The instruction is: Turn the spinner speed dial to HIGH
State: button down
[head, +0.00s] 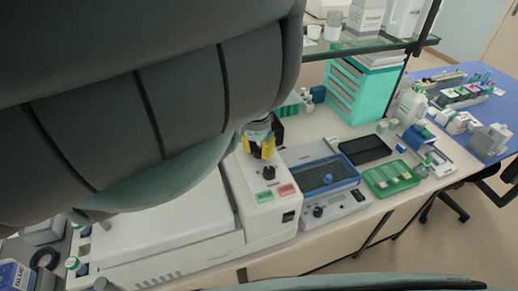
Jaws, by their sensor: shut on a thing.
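The spinner is a white machine (235,205) on the bench in the head view, with a sloping control panel on its right end. The panel carries a black knob (268,173), a green button (265,196) and a red button (287,190). My gripper (262,153), with yellow fingertips, points down at the back of the panel, just behind the visible knob. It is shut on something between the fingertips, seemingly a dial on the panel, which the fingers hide. The dial's setting and labels are too small to read.
A glass shelf (350,46) overhangs behind. My arm blocks the upper left.

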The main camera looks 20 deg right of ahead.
aim_at(257, 149)
jog(key=c, duration=0.6)
grip_release()
jog(key=shift+a, duration=0.1)
jog(key=r, duration=0.5)
jog(key=shift+w+a, duration=0.15)
jog(key=shift+w, duration=0.05)
jog(key=shift+s+r, duration=0.25)
jog(key=shift+r, duration=0.3)
jog(key=shift+w+r, duration=0.15)
jog(key=shift+r, duration=0.55)
